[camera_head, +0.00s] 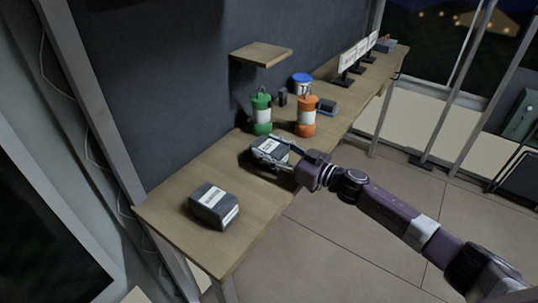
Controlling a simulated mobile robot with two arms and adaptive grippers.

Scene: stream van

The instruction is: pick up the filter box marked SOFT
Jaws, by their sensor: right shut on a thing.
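My right gripper (271,154) is shut on a dark box with a pale label (268,146) over the middle of the table. Its fingers cover part of this box, and its label is too small to read. I cannot tell whether the held box still touches the table. A second dark grey box with white labels (213,205) rests near the table's front left end, apart from my gripper. Its lettering is also too small to read, so I cannot tell which box is marked SOFT. My left gripper is not in view.
A green canister (262,114) and an orange canister (306,116) stand just behind the held box. A blue-lidded tub (301,83) is farther back. A small wooden shelf (261,56) juts from the wall. The wooden table (180,190) is bare around the near box.

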